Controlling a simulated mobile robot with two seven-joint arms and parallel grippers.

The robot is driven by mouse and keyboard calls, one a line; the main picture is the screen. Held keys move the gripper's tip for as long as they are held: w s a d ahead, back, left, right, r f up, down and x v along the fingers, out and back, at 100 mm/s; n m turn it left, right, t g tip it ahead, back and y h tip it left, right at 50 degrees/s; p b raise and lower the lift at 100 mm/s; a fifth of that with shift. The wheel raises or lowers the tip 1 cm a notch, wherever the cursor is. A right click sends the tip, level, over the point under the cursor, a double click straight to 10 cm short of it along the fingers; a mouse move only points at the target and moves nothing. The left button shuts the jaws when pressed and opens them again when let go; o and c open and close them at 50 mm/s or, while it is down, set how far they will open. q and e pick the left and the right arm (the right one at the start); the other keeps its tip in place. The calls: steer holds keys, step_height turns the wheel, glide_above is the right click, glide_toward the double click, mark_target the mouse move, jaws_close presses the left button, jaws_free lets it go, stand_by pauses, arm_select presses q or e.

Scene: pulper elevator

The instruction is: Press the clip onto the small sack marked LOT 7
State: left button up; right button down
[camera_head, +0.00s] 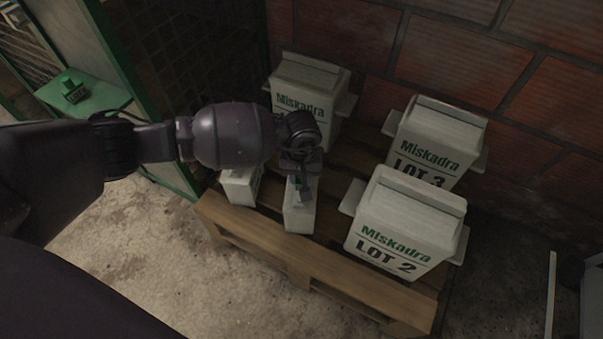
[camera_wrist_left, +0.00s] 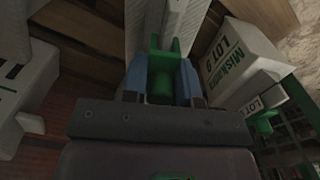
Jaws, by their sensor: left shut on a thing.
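My left gripper (camera_head: 300,182) is shut on a green clip (camera_wrist_left: 160,75), its blue-grey fingers on either side of the clip. It is at the top of a small white sack (camera_head: 299,215) near the front of the pallet. In the left wrist view this sack (camera_wrist_left: 165,18) lies straight beyond the clip. I cannot tell whether the clip touches it or sits over its edge. No lot mark on this sack can be read. My right gripper is out of view.
Larger sacks marked LOT 2 (camera_head: 405,225) and LOT 3 (camera_head: 435,135) and one with a hidden lot mark (camera_head: 306,88) stand on the wooden pallet (camera_head: 290,262). A green shelf (camera_head: 105,97) with a green object is at left. A brick wall (camera_head: 440,50) closes the back.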

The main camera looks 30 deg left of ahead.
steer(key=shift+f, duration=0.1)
arm_select(q)
steer(key=o, duration=1.4)
steer(key=shift+o, duration=0.2)
steer(key=shift+r+p, duration=1.7)
steer(key=shift+r, duration=1.85)
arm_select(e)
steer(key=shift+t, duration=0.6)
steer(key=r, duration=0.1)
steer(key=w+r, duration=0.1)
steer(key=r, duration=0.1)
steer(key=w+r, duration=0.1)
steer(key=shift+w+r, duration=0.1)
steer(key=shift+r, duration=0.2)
arm_select(q)
jaws_close()
steer(key=shift+f, duration=0.25)
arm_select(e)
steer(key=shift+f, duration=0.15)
